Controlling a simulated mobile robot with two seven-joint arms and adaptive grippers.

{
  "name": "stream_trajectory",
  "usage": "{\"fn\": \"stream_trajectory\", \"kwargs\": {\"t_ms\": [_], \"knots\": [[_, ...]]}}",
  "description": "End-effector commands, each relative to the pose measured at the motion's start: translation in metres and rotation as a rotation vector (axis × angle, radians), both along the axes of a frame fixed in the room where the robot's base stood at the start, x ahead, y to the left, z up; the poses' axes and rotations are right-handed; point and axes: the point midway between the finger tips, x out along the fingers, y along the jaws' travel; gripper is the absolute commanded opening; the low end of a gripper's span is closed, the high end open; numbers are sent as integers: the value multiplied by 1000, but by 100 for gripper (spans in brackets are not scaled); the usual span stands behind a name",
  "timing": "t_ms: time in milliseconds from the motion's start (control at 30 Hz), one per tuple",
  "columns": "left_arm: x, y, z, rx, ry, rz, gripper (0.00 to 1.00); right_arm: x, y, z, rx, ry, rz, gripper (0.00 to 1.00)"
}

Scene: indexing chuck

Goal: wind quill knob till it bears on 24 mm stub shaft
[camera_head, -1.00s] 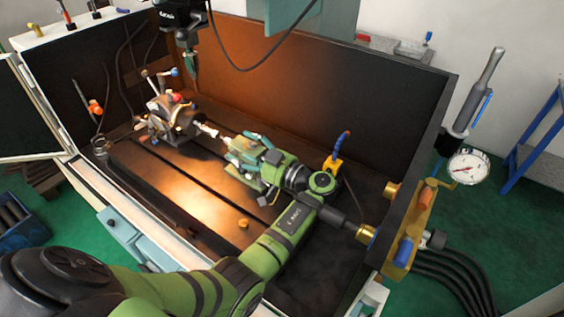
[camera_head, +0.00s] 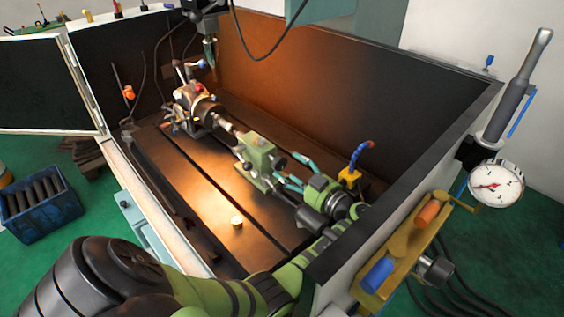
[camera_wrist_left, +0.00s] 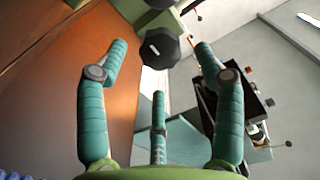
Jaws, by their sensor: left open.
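The green tailstock (camera_head: 254,165) stands on the slotted table, facing the indexing chuck (camera_head: 196,103). A light metal stub shaft (camera_head: 225,125) points from the chuck toward it; I cannot tell whether the quill touches the shaft. The dark quill knob (camera_head: 280,161) is on the tailstock's right end. In the left wrist view the knob (camera_wrist_left: 161,47) is black and faceted, with a pale mark on its face. My left gripper (camera_head: 291,170) has its teal fingers spread and empty, just right of the knob, facing it. My right gripper is not in view.
A dark enclosure wall (camera_head: 300,90) rises behind the table. A blue hose on a yellow base (camera_head: 351,178) stands behind my gripper. A dial gauge (camera_head: 496,184) is at right. The table around the cylinder is clear.

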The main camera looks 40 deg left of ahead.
Motion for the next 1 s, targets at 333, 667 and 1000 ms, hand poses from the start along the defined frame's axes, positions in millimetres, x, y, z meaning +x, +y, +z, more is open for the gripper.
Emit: {"fn": "stream_trajectory", "kwargs": {"t_ms": [333, 667, 1000], "knots": [[3, 42, 2, 1, 1, 1, 68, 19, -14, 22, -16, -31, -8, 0], [4, 45, 1, 0, 0, 1, 56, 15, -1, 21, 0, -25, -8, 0], [4, 45, 1, 1, 1, 1, 11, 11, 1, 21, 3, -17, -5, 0]]}}
